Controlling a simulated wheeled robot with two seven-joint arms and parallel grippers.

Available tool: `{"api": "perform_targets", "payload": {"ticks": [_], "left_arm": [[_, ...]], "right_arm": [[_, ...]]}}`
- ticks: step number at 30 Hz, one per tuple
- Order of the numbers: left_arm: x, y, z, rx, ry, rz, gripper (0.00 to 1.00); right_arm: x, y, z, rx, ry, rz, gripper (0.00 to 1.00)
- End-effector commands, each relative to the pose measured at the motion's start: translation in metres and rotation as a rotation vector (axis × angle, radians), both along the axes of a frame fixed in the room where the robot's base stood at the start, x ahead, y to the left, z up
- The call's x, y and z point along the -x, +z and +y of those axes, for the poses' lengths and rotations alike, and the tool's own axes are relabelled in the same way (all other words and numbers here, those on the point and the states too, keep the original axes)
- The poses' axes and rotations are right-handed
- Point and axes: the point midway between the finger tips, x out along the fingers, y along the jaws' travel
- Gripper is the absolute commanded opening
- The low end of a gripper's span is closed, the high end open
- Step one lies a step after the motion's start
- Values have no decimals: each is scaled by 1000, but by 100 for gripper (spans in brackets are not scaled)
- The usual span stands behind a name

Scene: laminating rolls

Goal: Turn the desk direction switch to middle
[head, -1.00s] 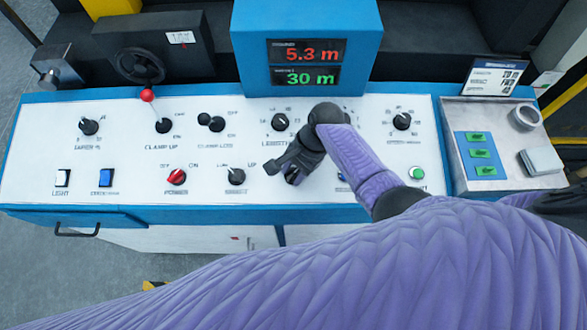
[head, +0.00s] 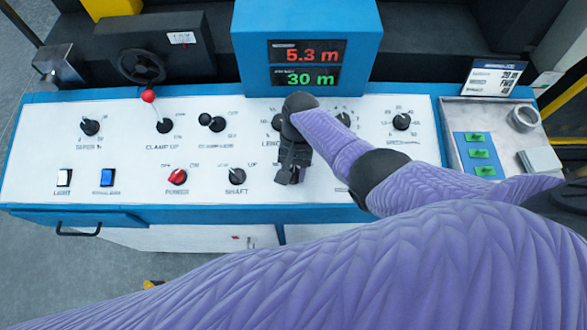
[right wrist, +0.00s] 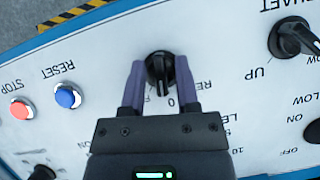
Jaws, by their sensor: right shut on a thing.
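The desk direction switch (right wrist: 160,68) is a black rotary knob on the white panel, in the upper middle of the right wrist view. The lettering beside it reads upside down there, with "0" and part of a word starting "RE". Its narrow end points roughly at the "0"; the exact setting is hard to tell. My right gripper (right wrist: 160,72) has one purple finger on each side of the knob and is shut on it. In the head view my right gripper (head: 288,176) points down at the panel's front row and hides the switch. My left gripper is not in view.
The shaft knob (head: 236,176) stands left of my right gripper. The blue reset button (right wrist: 67,97) and red stop button (right wrist: 20,108) are on the other side. A display box (head: 306,50) rises behind the panel. A metal tray (head: 500,110) adjoins at right.

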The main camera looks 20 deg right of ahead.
Motion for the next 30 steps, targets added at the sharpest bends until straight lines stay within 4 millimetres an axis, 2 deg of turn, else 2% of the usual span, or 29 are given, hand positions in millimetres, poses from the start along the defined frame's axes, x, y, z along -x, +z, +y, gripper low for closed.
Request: {"api": "perform_targets", "payload": {"ticks": [12,27,28,29,30], "left_arm": [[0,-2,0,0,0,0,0],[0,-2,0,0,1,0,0],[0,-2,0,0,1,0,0],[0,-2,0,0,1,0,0],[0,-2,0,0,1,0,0]], "right_arm": [[0,0,0,25,150,6,0],[0,0,0,28,165,8,0],[0,0,0,28,165,8,46],[0,0,0,28,165,8,51],[0,0,0,28,165,8,51]]}}
